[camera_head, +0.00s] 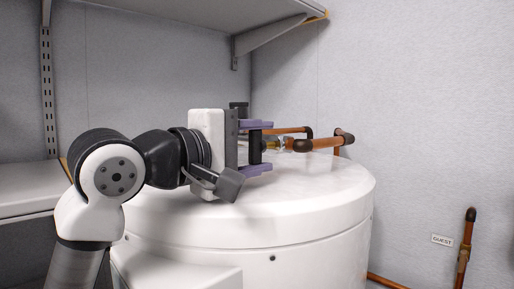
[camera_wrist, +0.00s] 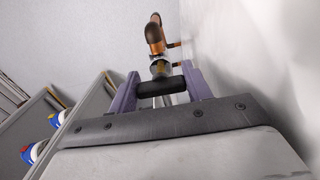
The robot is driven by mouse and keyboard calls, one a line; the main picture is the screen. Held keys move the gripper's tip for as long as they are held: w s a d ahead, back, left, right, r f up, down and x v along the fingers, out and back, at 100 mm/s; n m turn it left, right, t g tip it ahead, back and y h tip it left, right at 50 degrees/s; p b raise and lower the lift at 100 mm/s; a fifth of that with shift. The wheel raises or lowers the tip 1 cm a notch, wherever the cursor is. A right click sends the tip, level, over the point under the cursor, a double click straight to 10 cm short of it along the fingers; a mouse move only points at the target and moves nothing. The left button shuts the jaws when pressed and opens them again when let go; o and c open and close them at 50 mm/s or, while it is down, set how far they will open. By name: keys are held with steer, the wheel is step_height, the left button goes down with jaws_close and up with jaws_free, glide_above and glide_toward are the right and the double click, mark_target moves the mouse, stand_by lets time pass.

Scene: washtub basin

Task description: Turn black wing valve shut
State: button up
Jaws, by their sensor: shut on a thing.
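The black wing valve (camera_head: 255,150) stands with its wing roughly upright in the head view, on the near end of the brass and copper pipe fitting above the white tank. In the wrist view the black wing (camera_wrist: 161,87) lies crosswise between the purple fingers. My gripper (camera_head: 270,146) reaches in from the left, with one finger above and one below the wing. In the wrist view my gripper (camera_wrist: 160,71) has a finger at each end of the wing, shut on it. The valve's stem is partly hidden behind the wing.
The white tank top (camera_head: 325,182) lies under my gripper. Copper pipe (camera_head: 325,143) runs behind the valve toward the right wall. A grey shelf (camera_head: 190,10) hangs above, and another shelf (camera_head: 25,190) is at left. Blue, white and red containers (camera_wrist: 30,153) show at left in the wrist view.

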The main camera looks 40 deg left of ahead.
steer(key=o, duration=1)
steer(key=shift+s, duration=0.15)
steer(key=s, duration=0.4)
steer(key=s+b, duration=0.1)
steer(key=s, duration=0.4)
steer(key=s+a, duration=0.1)
steer(key=s, duration=0.3)
steer(key=shift+s, duration=0.25)
